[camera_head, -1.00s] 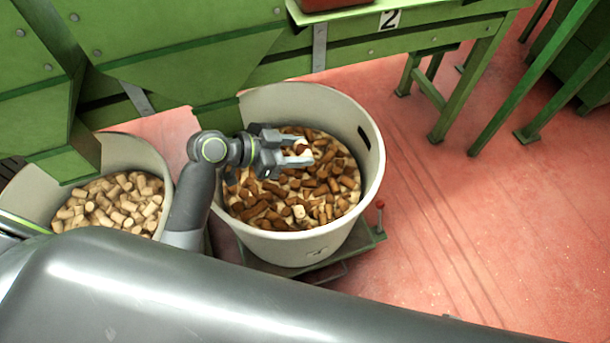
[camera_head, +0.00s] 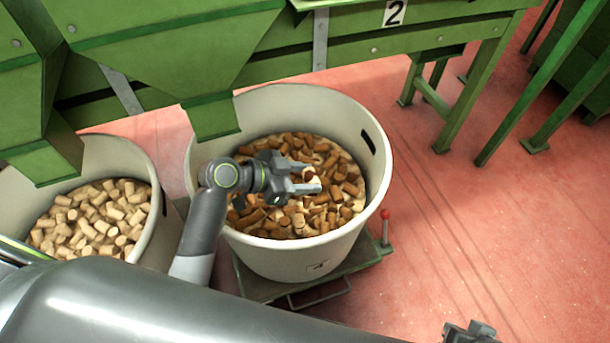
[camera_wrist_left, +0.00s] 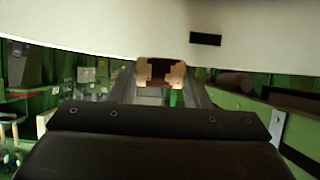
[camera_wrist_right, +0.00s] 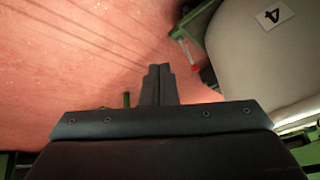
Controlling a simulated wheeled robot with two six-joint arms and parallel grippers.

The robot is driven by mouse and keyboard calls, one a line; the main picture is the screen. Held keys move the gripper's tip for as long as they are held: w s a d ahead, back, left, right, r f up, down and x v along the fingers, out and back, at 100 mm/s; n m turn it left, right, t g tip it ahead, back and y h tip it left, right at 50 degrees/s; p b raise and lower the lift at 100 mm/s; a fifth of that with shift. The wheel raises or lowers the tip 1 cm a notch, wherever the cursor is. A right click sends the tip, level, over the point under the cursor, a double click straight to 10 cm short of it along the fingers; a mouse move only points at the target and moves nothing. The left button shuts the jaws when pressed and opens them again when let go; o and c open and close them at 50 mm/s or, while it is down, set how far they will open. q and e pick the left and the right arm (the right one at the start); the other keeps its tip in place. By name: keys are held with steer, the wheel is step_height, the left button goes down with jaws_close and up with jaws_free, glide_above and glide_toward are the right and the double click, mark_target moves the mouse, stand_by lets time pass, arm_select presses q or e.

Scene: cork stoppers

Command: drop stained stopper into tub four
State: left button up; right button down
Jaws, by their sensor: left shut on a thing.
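The stained stopper (camera_wrist_left: 158,72), dark brown in the middle with pale ends, is gripped between the fingertips of my left gripper (camera_head: 309,179). In the head view the stopper (camera_head: 311,173) looks small between the jaws. My left gripper is over the mouth of a large cream tub (camera_head: 357,102) holding many brown and pale stoppers. Its height above them is hard to judge. The right wrist view shows a tub wall with a "4" plate (camera_wrist_right: 274,14) beside a red-knobbed lever, matching this tub. My right gripper (camera_wrist_right: 159,68) is shut and empty; part of it shows at the lower right of the head view (camera_head: 470,332).
Another cream tub (camera_head: 152,160) with pale stoppers stands at left. Green machinery with a chute (camera_head: 210,118) hangs over the big tub's back left rim. A red-knobbed lever (camera_head: 385,215) stands beside that tub. The red floor (camera_head: 480,225) at right is clear.

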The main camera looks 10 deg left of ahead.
arm_select(q)
steer(key=shift+f+b, duration=0.45)
steer(key=shift+f, duration=0.2)
arm_select(e)
steer(key=shift+w+d+r+t, duration=0.15)
steer(key=shift+w+r+t, duration=0.5)
steer(key=shift+w, duration=0.2)
steer(key=shift+w+d+r+t, duration=0.15)
steer(key=shift+w+r+t, duration=0.45)
steer(key=shift+w, duration=0.25)
arm_select(q)
steer(key=o, duration=1)
steer(key=shift+a, duration=0.1)
steer(key=shift+p+v, duration=1.65)
steer(key=shift+v, duration=7)
arm_select(e)
steer(key=s+f+g, duration=0.4)
steer(key=s+f, duration=0.1)
steer(key=shift+s+a, duration=0.15)
steer(key=shift+s, duration=0.25)
steer(key=shift+g, duration=0.25)
